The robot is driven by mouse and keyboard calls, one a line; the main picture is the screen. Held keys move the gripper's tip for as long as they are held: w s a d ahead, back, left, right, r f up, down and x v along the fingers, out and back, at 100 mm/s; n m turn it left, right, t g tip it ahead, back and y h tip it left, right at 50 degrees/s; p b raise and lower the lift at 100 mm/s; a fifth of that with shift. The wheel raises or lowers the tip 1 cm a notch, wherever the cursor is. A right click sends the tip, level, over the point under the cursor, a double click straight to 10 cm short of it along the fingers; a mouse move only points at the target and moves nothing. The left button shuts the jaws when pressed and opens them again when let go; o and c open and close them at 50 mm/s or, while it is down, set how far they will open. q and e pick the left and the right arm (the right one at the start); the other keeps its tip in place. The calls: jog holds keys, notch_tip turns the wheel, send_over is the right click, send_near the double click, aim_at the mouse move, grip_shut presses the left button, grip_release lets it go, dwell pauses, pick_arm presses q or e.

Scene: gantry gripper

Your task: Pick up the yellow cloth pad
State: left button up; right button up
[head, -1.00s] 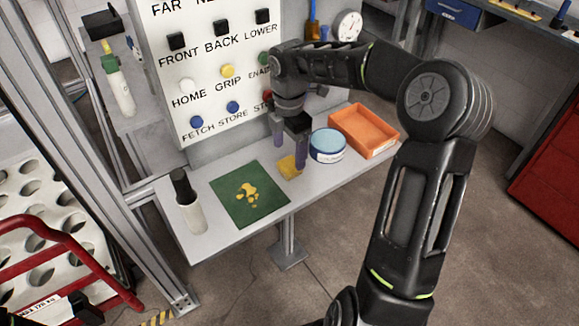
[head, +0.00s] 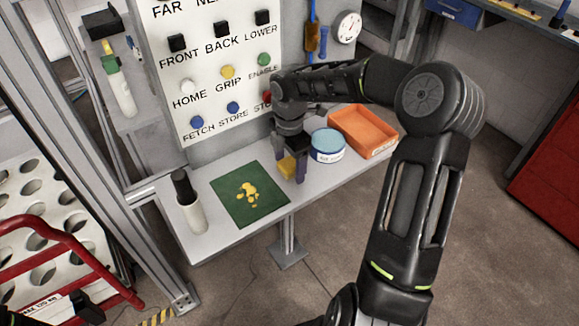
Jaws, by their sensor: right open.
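The yellow cloth pad (head: 286,166) lies on the grey shelf, just right of the green mat. My right gripper (head: 290,168) points down at the pad, its jaws open. One dark finger is at the pad's far left side and the other at its right side, so the pad shows between them and is partly hidden. I cannot tell whether either finger touches it.
The green mat (head: 225,205) with yellow blotches lies left of the pad. A white bottle with a black cap (head: 193,215) stands at the shelf's left end. A blue-topped tin (head: 327,152) and an orange tray (head: 345,120) stand to the right. The button panel (head: 195,60) rises behind.

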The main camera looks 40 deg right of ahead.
aim_at(289, 163)
jog(key=c, duration=1.4)
notch_tip(289, 163, up, 10)
jog(key=shift+r+b, duration=0.1)
jog(key=shift+b, duration=0.2)
dwell(0.4)
